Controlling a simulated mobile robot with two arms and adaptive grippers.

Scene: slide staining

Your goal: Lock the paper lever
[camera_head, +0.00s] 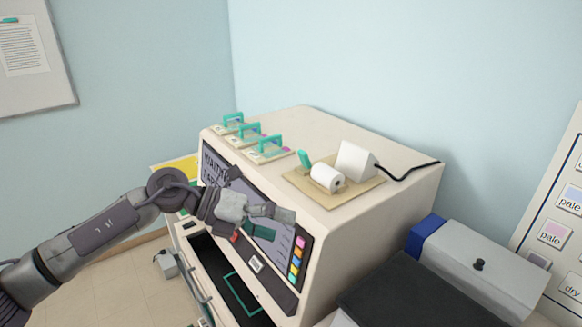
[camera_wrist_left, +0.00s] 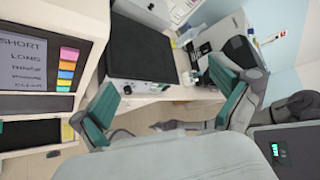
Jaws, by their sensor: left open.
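The paper lever (camera_head: 304,158) is a small teal tab standing up, tilted, at the back left of a tan board (camera_head: 359,197) on top of the white machine. A white paper roll (camera_head: 327,178) lies just right of it, in front of a white block-shaped unit (camera_head: 356,160). My left gripper (camera_head: 275,221) is open and empty in front of the machine's screen, lower than the lever and apart from it. Its two teal finger pads show spread wide in the left wrist view (camera_wrist_left: 168,105), with nothing between them. The lever is not visible in that view.
Several slide holders with teal handles (camera_head: 270,148) stand along the machine's top left edge. The machine's coloured buttons (camera_head: 297,258) are close to my left gripper. A black cable (camera_head: 410,168) runs right from the white unit. A grey-lidded box (camera_head: 481,265) stands at right.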

